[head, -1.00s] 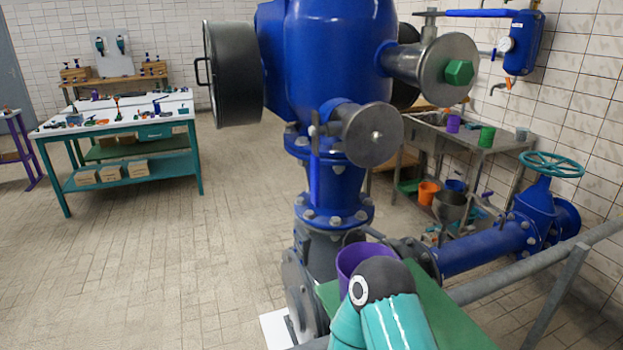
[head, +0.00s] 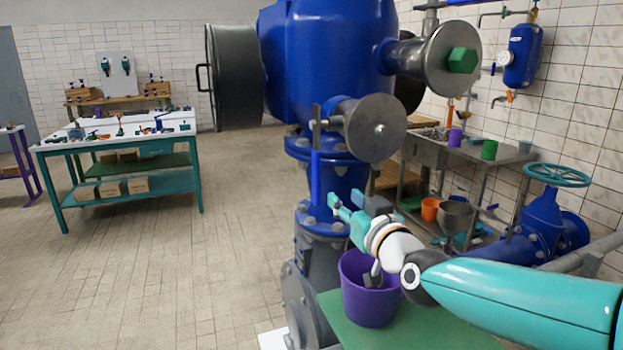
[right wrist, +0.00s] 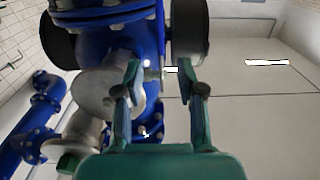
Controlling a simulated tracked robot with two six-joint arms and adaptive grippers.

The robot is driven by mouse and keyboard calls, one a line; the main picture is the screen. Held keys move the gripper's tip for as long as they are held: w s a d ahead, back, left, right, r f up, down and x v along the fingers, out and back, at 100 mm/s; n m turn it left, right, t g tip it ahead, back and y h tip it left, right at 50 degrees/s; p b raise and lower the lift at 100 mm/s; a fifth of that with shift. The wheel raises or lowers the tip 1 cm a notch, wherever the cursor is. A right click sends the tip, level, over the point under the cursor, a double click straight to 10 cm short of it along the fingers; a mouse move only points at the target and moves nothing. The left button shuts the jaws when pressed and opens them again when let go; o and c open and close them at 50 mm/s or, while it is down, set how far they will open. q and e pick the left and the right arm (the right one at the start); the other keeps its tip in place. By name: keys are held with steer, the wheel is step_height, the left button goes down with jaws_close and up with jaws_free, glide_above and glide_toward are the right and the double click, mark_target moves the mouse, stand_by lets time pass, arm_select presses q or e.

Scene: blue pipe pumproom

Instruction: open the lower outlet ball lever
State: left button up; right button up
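The lower outlet (head: 376,128) is a grey round flange on the blue vessel's side. Its ball lever (head: 316,178), with a blue handle, hangs straight down at the flange's left. My right gripper (head: 345,207) reaches in from the right, beside the lever's lower end and in front of the blue neck. In the right wrist view its two teal fingers (right wrist: 160,78) stand apart, with the blue vessel parts beyond them. I cannot tell whether the lever lies between them; no grip on it shows. My left gripper is out of view.
A purple bucket (head: 368,300) stands on a green board (head: 420,325) below my right gripper. A larger flange with a green hex plug (head: 462,60) juts out above. A blue valve with a teal handwheel (head: 557,175) stands at right.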

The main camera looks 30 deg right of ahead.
mark_target(318, 176)
steer(key=p+x, duration=0.3)
steer(key=x, duration=1.3)
steer(key=shift+w+a, duration=0.1)
steer(key=shift+w, duration=0.1)
steer(key=shift+f, duration=0.1)
jaws_close()
